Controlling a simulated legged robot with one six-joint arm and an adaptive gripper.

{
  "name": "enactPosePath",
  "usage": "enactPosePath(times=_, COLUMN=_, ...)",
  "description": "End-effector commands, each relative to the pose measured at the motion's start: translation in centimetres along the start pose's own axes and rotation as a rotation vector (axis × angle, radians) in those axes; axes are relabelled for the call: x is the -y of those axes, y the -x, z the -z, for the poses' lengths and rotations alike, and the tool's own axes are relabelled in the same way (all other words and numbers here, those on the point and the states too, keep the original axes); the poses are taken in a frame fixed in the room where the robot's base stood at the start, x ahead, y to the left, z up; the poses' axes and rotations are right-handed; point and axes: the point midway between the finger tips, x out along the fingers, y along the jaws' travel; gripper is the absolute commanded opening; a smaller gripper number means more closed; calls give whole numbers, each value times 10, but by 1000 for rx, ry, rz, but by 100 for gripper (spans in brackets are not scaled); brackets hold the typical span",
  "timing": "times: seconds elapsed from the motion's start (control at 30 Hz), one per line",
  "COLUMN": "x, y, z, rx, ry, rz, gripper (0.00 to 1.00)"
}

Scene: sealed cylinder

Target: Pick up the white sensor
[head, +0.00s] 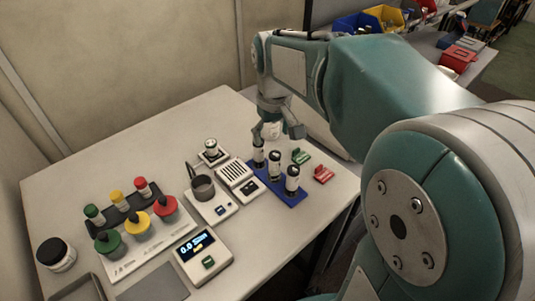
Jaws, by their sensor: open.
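My gripper (277,136) is open and points down at the far right part of the table, just behind a blue rack (283,188) of black-and-white vials. A small white object (272,130) shows between its fingers; it is partly hidden, and I cannot tell whether it is the white sensor or whether the fingers touch it. A white slatted box (234,173) lies left of the rack, apart from the gripper. I cannot tell which of these two is the sensor.
A green block (300,156) and a red block (323,174) lie right of the rack. A cup stands on a scale (213,207). A display unit (204,255), coloured-cap vials (120,201), cones (138,229) and a jar (56,254) stand further left. The table's back left is clear.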

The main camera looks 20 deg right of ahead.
Motion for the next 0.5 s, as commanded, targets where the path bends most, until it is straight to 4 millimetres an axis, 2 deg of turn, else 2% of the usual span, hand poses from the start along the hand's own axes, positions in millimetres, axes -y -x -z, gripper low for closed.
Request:
enactPosePath(times=0.1, x=-8, y=-13, z=17, rx=48, ry=14, rz=11, gripper=85)
enactPosePath(times=0.2, x=-13, y=-19, z=26, rx=71, ry=24, rz=17, gripper=85)
enactPosePath(times=0.37, x=-15, y=-26, z=29, rx=84, ry=28, rz=21, gripper=85)
enactPosePath(times=0.5, x=-14, y=-48, z=27, rx=86, ry=29, rz=21, gripper=85)
